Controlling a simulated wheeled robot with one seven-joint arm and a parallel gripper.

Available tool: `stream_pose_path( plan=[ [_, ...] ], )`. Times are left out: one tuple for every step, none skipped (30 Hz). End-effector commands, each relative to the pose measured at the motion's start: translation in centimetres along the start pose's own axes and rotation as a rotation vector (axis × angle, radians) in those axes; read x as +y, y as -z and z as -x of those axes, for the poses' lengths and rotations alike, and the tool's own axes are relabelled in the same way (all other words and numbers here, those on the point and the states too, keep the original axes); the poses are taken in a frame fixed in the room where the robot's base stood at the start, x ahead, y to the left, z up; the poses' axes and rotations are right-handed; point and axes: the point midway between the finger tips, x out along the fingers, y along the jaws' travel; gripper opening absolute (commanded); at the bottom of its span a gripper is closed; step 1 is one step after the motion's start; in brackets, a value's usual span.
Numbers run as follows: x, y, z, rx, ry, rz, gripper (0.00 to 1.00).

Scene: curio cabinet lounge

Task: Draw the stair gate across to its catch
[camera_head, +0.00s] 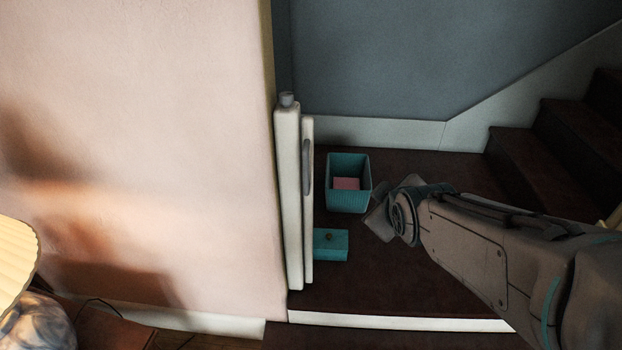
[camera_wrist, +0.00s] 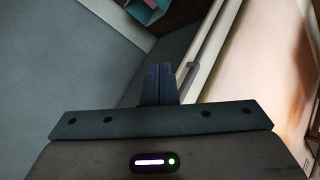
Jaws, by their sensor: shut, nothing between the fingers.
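The stair gate (camera_head: 308,200) is a cream upright panel with a grey bar handle (camera_head: 306,167). It stands drawn back against its cream post (camera_head: 289,200) at the end of the pink wall. In the wrist view the gate (camera_wrist: 212,62) and its grey handle (camera_wrist: 198,60) slant just right of my fingers. My gripper (camera_wrist: 159,70) is shut and empty, its dark fingers pressed together. In the head view the gripper (camera_head: 378,222) is right of the gate, apart from it, its fingers hard to make out. I cannot make out the catch in either view.
A teal ribbed bin (camera_head: 348,204) holding a pink item (camera_head: 346,184) stands on the dark carpet beyond the gate. A teal box (camera_head: 331,245) lies by the gate's foot. Dark stairs (camera_head: 540,165) rise at right. A lamp shade (camera_head: 15,260) is at lower left.

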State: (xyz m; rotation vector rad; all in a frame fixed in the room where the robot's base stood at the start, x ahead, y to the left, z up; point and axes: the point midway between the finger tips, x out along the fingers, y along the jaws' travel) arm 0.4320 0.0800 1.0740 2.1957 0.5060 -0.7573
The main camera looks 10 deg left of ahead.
Motion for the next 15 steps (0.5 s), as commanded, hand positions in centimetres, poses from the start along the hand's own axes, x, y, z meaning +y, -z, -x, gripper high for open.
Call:
stream_pose_path(
  plan=[
    [-1.7, 0.2, -2.9, 0.062, -0.018, 0.101, 0.00],
    [-2.2, 0.8, -3.9, 0.102, -0.036, 0.163, 0.00],
    [-2.9, 1.6, -5.1, 0.156, -0.060, 0.244, 0.00],
    [-3.5, 2.3, -6.0, 0.196, -0.081, 0.302, 0.00],
    [-4.1, 2.9, -6.8, 0.237, -0.102, 0.360, 0.00],
    [-5.0, 3.8, -7.8, 0.291, -0.133, 0.435, 0.00],
    [-5.7, 4.4, -8.4, 0.330, -0.159, 0.490, 0.00],
    [-6.5, 5.0, -9.1, 0.369, -0.184, 0.541, 0.00],
    [-7.3, 5.8, -9.8, 0.418, -0.221, 0.604, 0.00],
    [-8.0, 6.3, -10.2, 0.452, -0.249, 0.648, 0.00],
    [-8.6, 6.8, -10.5, 0.485, -0.276, 0.688, 0.00],
    [-9.4, 7.4, -10.9, 0.524, -0.312, 0.736, 0.00],
    [-9.9, 7.8, -11.1, 0.551, -0.339, 0.767, 0.00],
    [-10.4, 8.2, -11.2, 0.575, -0.364, 0.795, 0.00],
    [-11.0, 8.6, -11.4, 0.603, -0.394, 0.826, 0.00]
  ],
)
